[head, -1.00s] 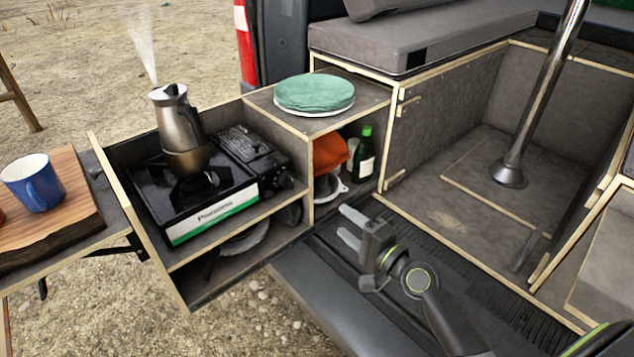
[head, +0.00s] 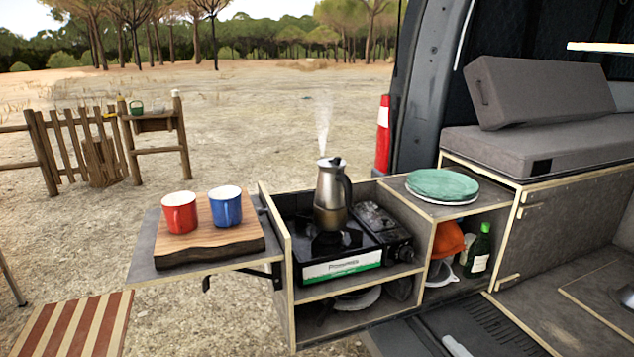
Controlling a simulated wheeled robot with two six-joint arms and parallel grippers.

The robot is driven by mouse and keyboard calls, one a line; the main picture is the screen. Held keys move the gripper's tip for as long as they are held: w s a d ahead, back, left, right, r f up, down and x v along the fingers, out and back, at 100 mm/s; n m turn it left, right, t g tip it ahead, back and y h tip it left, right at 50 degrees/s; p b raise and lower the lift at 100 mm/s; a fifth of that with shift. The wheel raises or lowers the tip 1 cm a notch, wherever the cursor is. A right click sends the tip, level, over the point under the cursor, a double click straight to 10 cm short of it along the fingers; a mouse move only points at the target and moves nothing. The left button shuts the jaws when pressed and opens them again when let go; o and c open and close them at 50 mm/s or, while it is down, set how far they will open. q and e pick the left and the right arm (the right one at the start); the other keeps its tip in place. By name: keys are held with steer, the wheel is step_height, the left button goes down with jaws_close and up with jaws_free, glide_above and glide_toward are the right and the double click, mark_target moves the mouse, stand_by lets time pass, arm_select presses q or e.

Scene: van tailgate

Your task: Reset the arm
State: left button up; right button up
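Only one pale grey fingertip of my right gripper (head: 457,346) shows, at the bottom edge of the head view, over the dark ribbed van floor. The rest of that gripper and its arm is cut off, so I cannot tell its opening or whether it holds anything. My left gripper is not in view. A moka pot (head: 331,195) stands steaming on the camping stove (head: 340,267). A red mug (head: 180,212) and a blue mug (head: 226,206) stand on a wooden board (head: 205,243).
The board lies on a side shelf (head: 145,273) left of the stove. A green bottle (head: 478,250) and an orange bundle (head: 447,241) sit in the cubby below. The van floor at the lower right looks largely clear.

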steer(key=s+a+f+n+g+h, duration=0.25)
steer(key=s+f+n+g, duration=0.55)
steer(key=s, duration=0.4)
steer(key=s+d+f+n+g+h, duration=0.2)
steer(key=s+d+h, duration=0.15)
steer(key=s, duration=0.45)
steer(key=s+d+f+n+g+h, duration=0.2)
steer(key=s+d+n+g, duration=0.15)
steer(key=s, duration=0.45)
step_height(320, 180, down, 23)
steer(key=d+p, duration=0.2)
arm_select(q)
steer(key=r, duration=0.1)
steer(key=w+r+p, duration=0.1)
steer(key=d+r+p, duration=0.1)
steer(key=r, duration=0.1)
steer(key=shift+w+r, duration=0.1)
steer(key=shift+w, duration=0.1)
arm_select(e)
steer(key=s+a+f+g, duration=0.1)
steer(key=s+f, duration=1.1)
steer(key=s, duration=0.3)
steer(key=shift+a+f+m+g+y, duration=0.2)
steer(key=shift+a+m+g+y, duration=0.15)
steer(key=shift+m, duration=0.1)
